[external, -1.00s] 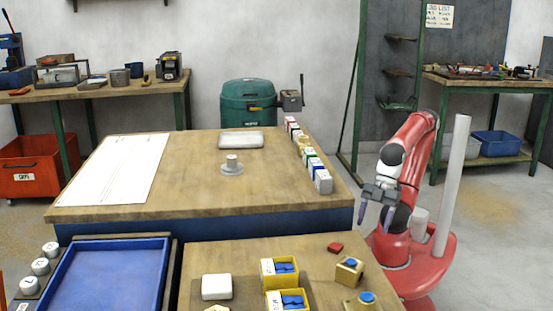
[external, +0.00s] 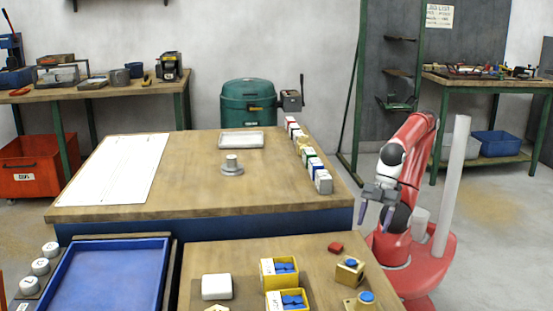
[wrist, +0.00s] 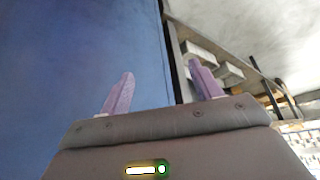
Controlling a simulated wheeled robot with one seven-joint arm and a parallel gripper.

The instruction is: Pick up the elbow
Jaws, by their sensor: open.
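I cannot tell for sure which piece is the elbow. Two brass pieces with blue tops stand on the front table: one brass piece (external: 347,275) at the right and another brass piece (external: 353,304) nearer, cut by the frame's bottom edge. A brass-coloured piece (external: 216,308) shows partly at the bottom edge. My gripper (external: 375,213) is open and empty, pointing down beyond the right edge of the tables, apart from all the pieces. In the wrist view its two purple fingers (wrist: 162,88) stand apart with nothing between them.
The front table (external: 215,256) also holds yellow boxes with blue contents (external: 280,271), a white block (external: 216,287) and a red piece (external: 335,247). The larger table (external: 190,180) bears a row of small boxes (external: 314,170) along its right edge. A blue tray (external: 112,275) lies left.

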